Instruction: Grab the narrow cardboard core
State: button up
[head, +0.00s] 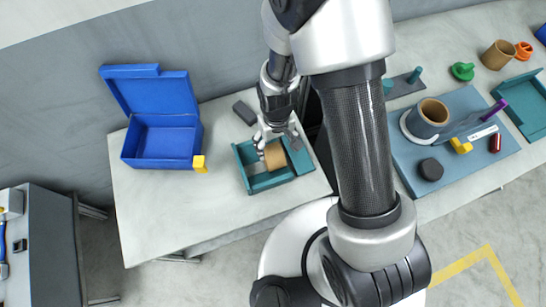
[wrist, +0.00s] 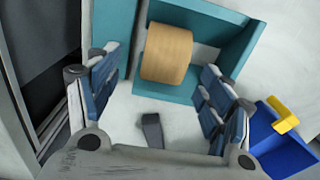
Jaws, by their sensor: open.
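A tan cardboard core (head: 274,155) lies in the teal open-topped box (head: 262,183) on the white table. In the wrist view this core (wrist: 167,53) shows its plain curved side, with the teal box (wrist: 113,22) around it. My gripper (head: 278,139) is over the box, close to the core. In the wrist view my gripper (wrist: 160,78) has its blue-padded fingers spread, with nothing between them and the core just beyond the tips. I cannot tell whether the fingers touch the core. Another tan core (head: 498,54) stands upright at the far right.
A blue box (head: 164,137) with a raised lid and a yellow tab (head: 199,164) stands left of the teal box. A dark block (head: 244,112) lies behind it. A blue mat (head: 485,167) with several small items is to the right. The table's front left is clear.

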aim_at(274, 153)
jog(key=f, duration=0.2)
jog(key=f+b, duration=0.1)
jog(key=f, duration=0.1)
jog(key=f+b, duration=0.1)
jog(key=f, duration=0.1)
jog(key=shift+s+a, duration=0.25)
jog(key=shift+a, duration=0.05)
jog(key=shift+r, duration=0.15)
jog(key=shift+c, duration=0.4)
jog(key=c, duration=1)
